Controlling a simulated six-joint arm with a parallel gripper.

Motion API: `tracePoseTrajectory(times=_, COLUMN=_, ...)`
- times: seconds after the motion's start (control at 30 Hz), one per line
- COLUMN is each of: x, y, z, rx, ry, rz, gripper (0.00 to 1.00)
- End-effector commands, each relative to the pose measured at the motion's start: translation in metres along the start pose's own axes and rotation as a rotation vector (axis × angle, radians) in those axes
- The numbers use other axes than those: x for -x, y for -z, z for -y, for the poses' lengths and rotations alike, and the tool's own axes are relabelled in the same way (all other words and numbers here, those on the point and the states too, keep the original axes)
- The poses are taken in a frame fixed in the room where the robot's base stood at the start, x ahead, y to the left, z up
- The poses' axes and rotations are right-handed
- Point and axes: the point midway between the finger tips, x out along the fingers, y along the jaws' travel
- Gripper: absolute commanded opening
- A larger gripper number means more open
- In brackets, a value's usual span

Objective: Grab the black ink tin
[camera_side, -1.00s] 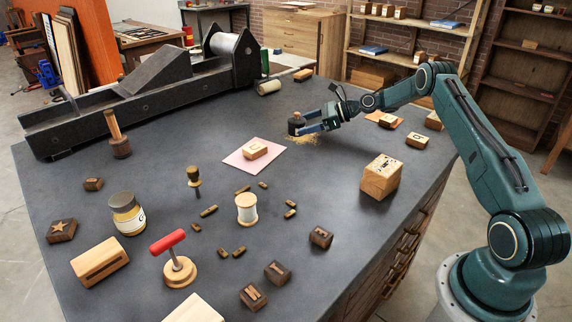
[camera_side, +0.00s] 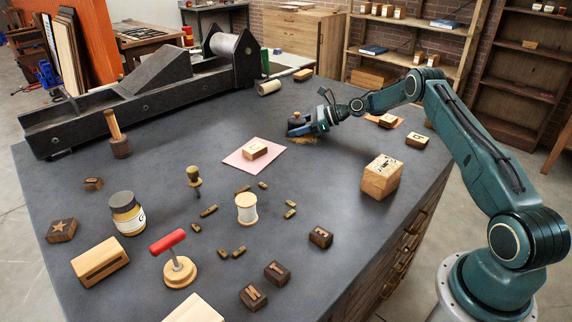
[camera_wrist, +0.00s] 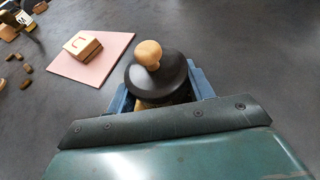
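In the side view my gripper (camera_side: 301,127) is low over the tabletop at the back right. Its blue fingers stand apart around a black domed piece with a light wooden knob, which shows clearly in the wrist view (camera_wrist: 158,77). The piece stands upright on the table, with something tan beneath it. The dome hides the inner faces of the fingers, and no grip on it shows. A jar (camera_side: 127,215) with a dark lid and yellowish label stands at the left of the table. I see no plainly marked black ink tin.
A pink sheet (camera_side: 237,162) with a wooden block (camera_side: 255,149) lies left of my gripper. A large wooden block (camera_side: 381,177) stands to the front right. A long dark press (camera_side: 150,95) lines the back. Small type pieces are scattered in front.

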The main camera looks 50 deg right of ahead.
Motion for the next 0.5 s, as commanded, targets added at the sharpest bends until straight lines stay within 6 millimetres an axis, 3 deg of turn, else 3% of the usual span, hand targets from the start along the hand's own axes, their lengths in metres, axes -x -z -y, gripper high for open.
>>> tracePoseTrajectory(times=0.03, x=0.0001, y=-0.0001, z=0.0, rx=0.0, ry=0.0, rz=0.0, gripper=0.42)
tracePoseTrajectory(times=0.17, x=0.0003, y=-0.0012, z=0.0002, rx=0.002, ry=0.0, rz=0.002, gripper=0.19)
tracePoseTrajectory(times=0.5, x=0.0014, y=-0.0039, z=0.0003, rx=0.003, ry=0.001, rz=0.002, gripper=0.19)
